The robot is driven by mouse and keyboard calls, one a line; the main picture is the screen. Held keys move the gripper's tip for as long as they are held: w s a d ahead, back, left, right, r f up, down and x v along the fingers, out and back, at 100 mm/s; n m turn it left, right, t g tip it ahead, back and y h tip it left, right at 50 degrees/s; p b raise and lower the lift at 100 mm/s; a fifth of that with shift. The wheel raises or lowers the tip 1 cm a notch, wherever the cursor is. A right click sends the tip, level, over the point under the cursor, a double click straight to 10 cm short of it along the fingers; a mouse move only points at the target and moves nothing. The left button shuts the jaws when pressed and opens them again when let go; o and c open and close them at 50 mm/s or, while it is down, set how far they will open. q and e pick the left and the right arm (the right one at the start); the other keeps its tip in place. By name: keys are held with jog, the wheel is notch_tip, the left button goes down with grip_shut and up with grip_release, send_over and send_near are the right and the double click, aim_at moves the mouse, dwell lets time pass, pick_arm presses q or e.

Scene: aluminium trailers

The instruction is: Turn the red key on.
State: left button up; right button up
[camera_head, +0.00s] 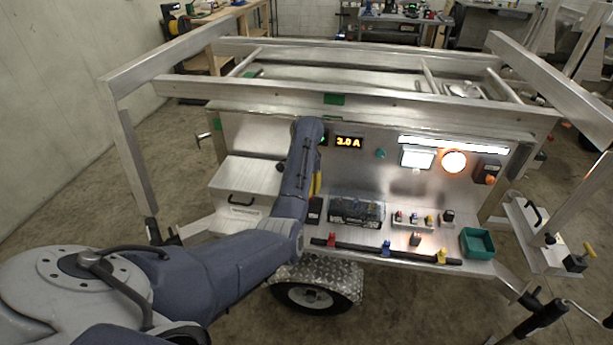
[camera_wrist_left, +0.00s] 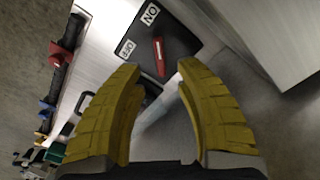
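The red key (camera_wrist_left: 159,56) stands out from a black switch plate (camera_wrist_left: 177,35) in the left wrist view. White ON and OFF labels are on the plate, and the key lies between the fingertips in the picture, apart from them. My left gripper (camera_wrist_left: 158,67) is open, with its two yellow fingers spread and nothing between them. In the head view the left arm reaches down over the bench and a yellow finger (camera_head: 317,184) shows above a small black box (camera_head: 315,208). The key cannot be made out there. My right gripper is not in view.
A clear-covered unit (camera_head: 357,212) and several small coloured parts stand right of the black box. A green bin (camera_head: 477,243) sits farther right. A dark bar (camera_head: 400,253) with coloured clamps runs along the front edge. A metal box (camera_head: 245,190) stands left of my arm.

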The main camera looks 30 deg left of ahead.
pick_arm(q)
notch_tip(320, 180, up, 6)
dwell(0.4)
dwell(0.3)
